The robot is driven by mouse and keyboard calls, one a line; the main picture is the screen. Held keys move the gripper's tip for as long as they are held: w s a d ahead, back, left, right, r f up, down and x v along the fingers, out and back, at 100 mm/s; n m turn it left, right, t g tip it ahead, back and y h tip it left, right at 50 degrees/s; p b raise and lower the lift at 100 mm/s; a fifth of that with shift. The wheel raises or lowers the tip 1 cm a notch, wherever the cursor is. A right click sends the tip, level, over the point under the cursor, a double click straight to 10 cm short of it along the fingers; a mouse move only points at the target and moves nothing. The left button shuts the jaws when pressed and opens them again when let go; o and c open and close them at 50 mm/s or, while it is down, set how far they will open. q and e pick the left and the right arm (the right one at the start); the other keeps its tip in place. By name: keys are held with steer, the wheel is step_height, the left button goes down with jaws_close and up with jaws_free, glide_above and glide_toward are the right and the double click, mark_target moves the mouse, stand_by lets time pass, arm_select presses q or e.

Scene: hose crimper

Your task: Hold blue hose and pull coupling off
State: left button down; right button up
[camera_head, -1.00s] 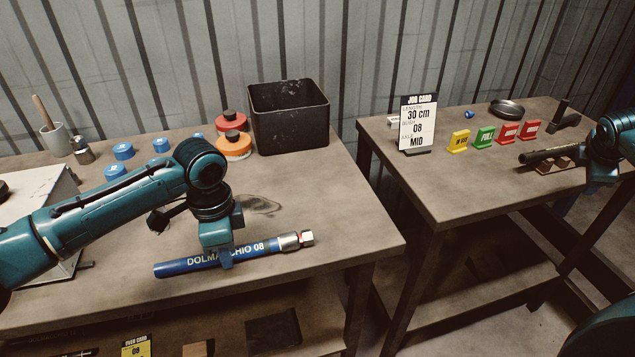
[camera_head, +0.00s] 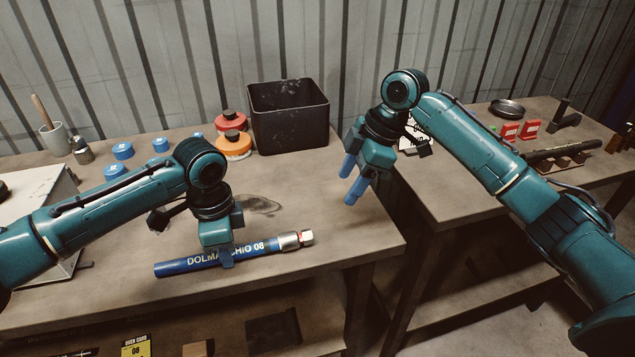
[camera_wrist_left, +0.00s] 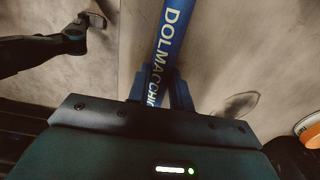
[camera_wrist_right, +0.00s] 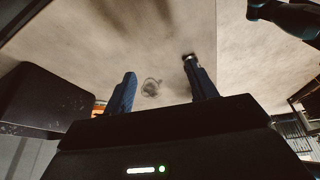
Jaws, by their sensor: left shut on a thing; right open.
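The blue hose (camera_head: 200,262), printed DOLMACCHIO 08, lies along the front of the left table in the head view. The silver coupling (camera_head: 292,240) with a reddish band is on its right end. My left gripper (camera_head: 226,262) is shut on the hose near its middle; the left wrist view shows the hose (camera_wrist_left: 172,40) between its fingers. My right gripper (camera_head: 352,182) is open and empty, above the left table's right edge, up and right of the coupling and apart from it. The coupling end (camera_wrist_right: 189,58) shows in the right wrist view near one fingertip.
A black bin (camera_head: 289,118) stands at the back of the left table, beside red and orange round pieces (camera_head: 232,140). Blue caps (camera_head: 122,151) lie at the back left. The right table holds red blocks (camera_head: 529,129) and a dark bar (camera_head: 560,152).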

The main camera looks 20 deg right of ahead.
steer(key=n+g, duration=0.1)
steer(key=n, duration=0.1)
glide_toward(294, 234)
steer(key=v, duration=0.2)
steer(key=x, duration=1.2)
steer(key=shift+f, duration=0.1)
jaws_close()
